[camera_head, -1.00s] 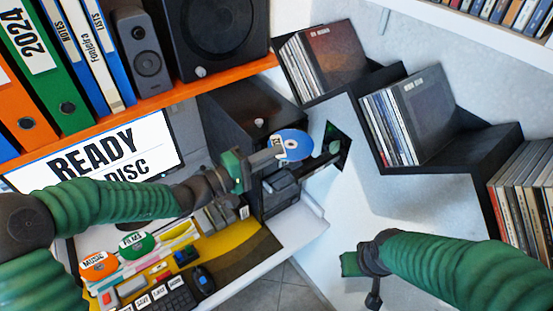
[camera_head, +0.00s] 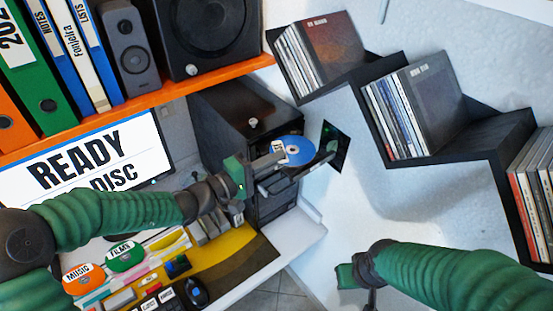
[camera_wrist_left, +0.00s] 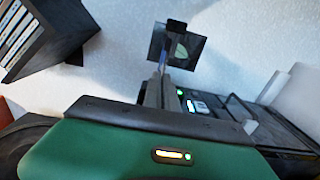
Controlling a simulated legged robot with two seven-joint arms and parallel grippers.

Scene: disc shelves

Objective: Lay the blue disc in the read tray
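The blue disc (camera_head: 294,151) is at the tip of my left gripper (camera_head: 278,155), which is shut on its near edge, where a white label shows. The disc is held over or beside a grey tray (camera_head: 285,178) sticking out from the black computer tower (camera_head: 240,118); whether they touch I cannot tell. In the left wrist view the gripper (camera_wrist_left: 160,88) points away and the disc (camera_wrist_left: 162,68) shows only as a thin bluish edge. My right gripper (camera_head: 350,276) hangs at the lower right, away from the disc; its fingers are not clear.
An orange disc (camera_head: 84,278) marked MUSIC and a green disc (camera_head: 126,256) marked FILMS lie on the desk at lower left. The monitor (camera_head: 90,160) reads READY and DISC. Black stepped shelves (camera_head: 425,162) with sleeves are on the right wall. A dark wall panel (camera_head: 329,135) is behind the disc.

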